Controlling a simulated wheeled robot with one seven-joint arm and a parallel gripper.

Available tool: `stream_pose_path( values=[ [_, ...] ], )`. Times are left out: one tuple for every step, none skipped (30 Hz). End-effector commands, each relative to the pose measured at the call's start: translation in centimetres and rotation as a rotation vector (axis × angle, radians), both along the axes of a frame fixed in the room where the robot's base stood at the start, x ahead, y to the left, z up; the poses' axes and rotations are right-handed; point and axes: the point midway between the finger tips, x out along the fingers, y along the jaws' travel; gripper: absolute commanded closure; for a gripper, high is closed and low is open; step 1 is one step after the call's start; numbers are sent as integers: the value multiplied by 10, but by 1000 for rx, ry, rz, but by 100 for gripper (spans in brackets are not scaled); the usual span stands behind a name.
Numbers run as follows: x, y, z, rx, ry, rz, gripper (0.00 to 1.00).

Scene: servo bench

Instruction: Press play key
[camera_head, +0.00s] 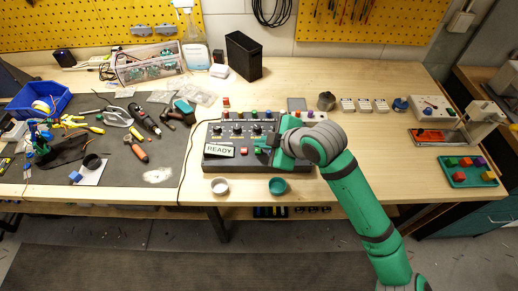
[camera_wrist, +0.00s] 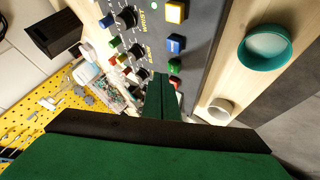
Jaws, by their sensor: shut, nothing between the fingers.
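The dark grey control box (camera_head: 215,162) stands near the front edge of the bench, with a READY sign on its left side. In the wrist view, a row of square keys shows on the box: a yellow key (camera_wrist: 175,11), a blue key (camera_wrist: 176,44), a green key (camera_wrist: 174,66) and a red key (camera_wrist: 175,82). I cannot tell which is the play key; their marks are too small to read. My gripper (camera_head: 267,144) is shut and empty over the front right half of the box. In the wrist view its fingertips (camera_wrist: 162,77) are close to the green and red keys; contact is unclear.
Knobs (camera_wrist: 126,17) line the box behind the keys. A white cup (camera_head: 220,186) and a green cup (camera_head: 278,186) stand at the bench's front edge. A tall black bin (camera_head: 243,56) stands behind. Tools lie on the dark mat (camera_head: 165,157) to the left.

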Motion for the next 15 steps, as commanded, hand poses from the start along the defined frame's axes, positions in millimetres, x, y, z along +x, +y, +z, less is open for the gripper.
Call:
stream_pose_path(
  values=[
    [0,1,0,-1,0,1,100],
    [0,1,0,0,0,2,100],
    [0,1,0,0,0,2,100],
    [0,1,0,0,0,2,100],
    [0,1,0,0,0,2,100],
    [0,1,0,0,0,2,100],
    [0,1,0,0,0,2,100],
    [0,1,0,0,0,2,100],
    [0,1,0,0,0,2,100],
    [0,1,0,0,0,2,100],
    [0,2,0,0,0,2,100],
    [0,2,-1,0,0,4,100],
    [0,3,-1,1,1,5,100],
    [-1,4,-2,1,0,6,100],
    [-1,4,-3,1,1,7,100]
  ],
)
